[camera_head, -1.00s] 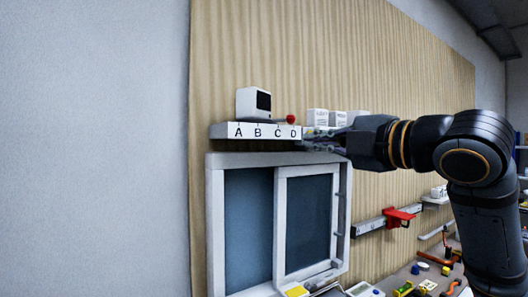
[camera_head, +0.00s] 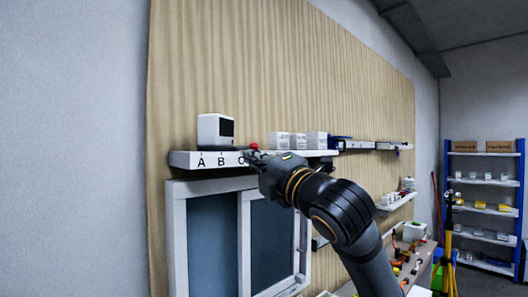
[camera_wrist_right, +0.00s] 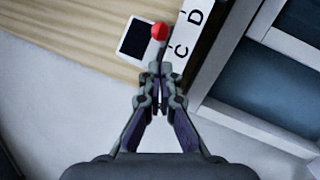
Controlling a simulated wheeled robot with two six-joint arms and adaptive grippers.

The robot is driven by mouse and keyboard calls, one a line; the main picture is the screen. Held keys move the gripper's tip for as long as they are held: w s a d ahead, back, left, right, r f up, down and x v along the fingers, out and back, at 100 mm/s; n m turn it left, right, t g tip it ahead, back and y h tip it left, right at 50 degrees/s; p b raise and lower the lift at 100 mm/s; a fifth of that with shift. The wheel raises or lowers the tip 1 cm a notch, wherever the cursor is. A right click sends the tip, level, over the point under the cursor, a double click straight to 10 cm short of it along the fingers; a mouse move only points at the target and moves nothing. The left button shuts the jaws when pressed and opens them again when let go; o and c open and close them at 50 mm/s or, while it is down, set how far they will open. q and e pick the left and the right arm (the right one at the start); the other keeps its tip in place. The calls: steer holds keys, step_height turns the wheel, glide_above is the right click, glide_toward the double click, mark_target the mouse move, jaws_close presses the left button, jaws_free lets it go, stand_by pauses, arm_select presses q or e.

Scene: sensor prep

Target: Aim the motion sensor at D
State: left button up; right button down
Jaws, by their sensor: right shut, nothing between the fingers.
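The motion sensor (camera_head: 215,131) is a white box with a dark face, standing on the left of a white shelf lettered A B C D (camera_head: 182,160). A red knob (camera_head: 254,146) sits to its right, near the C and D end. In the right wrist view the dark face (camera_wrist_right: 137,38) and the red knob (camera_wrist_right: 159,31) show beside the letters C and D. My right gripper (camera_head: 254,157) is shut and empty just in front of the knob and hides D in the head view. Its closed fingertips (camera_wrist_right: 158,72) point toward the knob; I cannot tell if they touch. My left gripper is not in view.
Several white boxes (camera_head: 298,141) stand on the shelf to the right of the knob. A white-framed window (camera_head: 176,235) is mounted below the shelf. A blue rack (camera_head: 447,180) stands far right. The space above the shelf is clear.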

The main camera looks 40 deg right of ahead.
steer(key=shift+w+d+r, duration=0.25)
steer(key=shift+w+d, duration=0.1)
steer(key=shift+d, duration=0.1)
steer(key=shift+w+d+r, duration=0.2)
steer(key=shift+w+d, duration=0.1)
steer(key=shift+d, duration=0.15)
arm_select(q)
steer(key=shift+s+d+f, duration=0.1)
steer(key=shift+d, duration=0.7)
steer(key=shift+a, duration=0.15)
arm_select(e)
steer(key=shift+w, duration=0.1)
